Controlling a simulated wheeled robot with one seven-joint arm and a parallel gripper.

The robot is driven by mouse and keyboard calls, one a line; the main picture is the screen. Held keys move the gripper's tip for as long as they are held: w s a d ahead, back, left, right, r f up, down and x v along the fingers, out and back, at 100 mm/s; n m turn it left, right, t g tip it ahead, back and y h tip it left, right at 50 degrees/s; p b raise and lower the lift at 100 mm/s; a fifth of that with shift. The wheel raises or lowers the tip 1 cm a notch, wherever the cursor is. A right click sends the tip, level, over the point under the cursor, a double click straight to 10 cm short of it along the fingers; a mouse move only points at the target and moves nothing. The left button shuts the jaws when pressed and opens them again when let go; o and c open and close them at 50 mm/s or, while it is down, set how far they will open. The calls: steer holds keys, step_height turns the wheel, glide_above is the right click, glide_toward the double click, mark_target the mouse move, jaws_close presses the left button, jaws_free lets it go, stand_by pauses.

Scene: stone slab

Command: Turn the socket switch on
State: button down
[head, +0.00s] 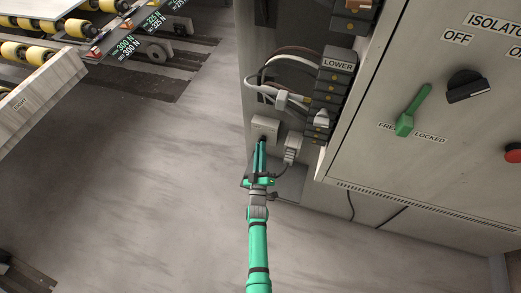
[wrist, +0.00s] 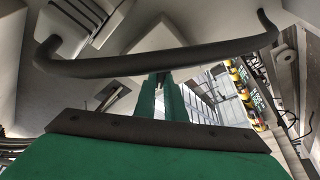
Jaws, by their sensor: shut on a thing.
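A pale socket box (head: 265,124) is mounted low on the side of the grey cabinet in the head view. My gripper (head: 262,142) reaches up to the lower edge of this box, its teal fingers close together. In the wrist view the fingers of my gripper (wrist: 165,78) point at a pale, square face (wrist: 165,38). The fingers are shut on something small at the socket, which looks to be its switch. The switch itself is hidden by the fingers, so I cannot tell its position.
A white plug (head: 292,148) with a cable sits just right of my gripper. Cables (head: 275,80) loop above beside a dark block labelled LOWER (head: 338,66). The isolator panel with a green handle (head: 412,111) is at right. A roller conveyor (head: 90,30) stands at upper left.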

steer(key=shift+m, duration=0.4)
steer(key=shift+w+a+m+g+h, duration=0.15)
steer(key=shift+m+g+h, duration=0.4)
steer(key=shift+m+h, duration=2.15)
steer(key=shift+s+a+m+g+h, duration=0.15)
steer(key=shift+m+g+h, duration=0.55)
steer(key=shift+m, duration=3.85)
steer(key=shift+w+a+m+g+h, duration=0.2)
steer(key=shift+m+g+h, duration=0.25)
steer(key=shift+m+h, duration=2.3)
steer(key=shift+m+y, duration=0.95)
steer(key=shift+m, duration=0.15)
steer(key=c, duration=1.8)
jaws_free()
steer(key=shift+s, duration=0.1)
steer(key=v, duration=1.1)
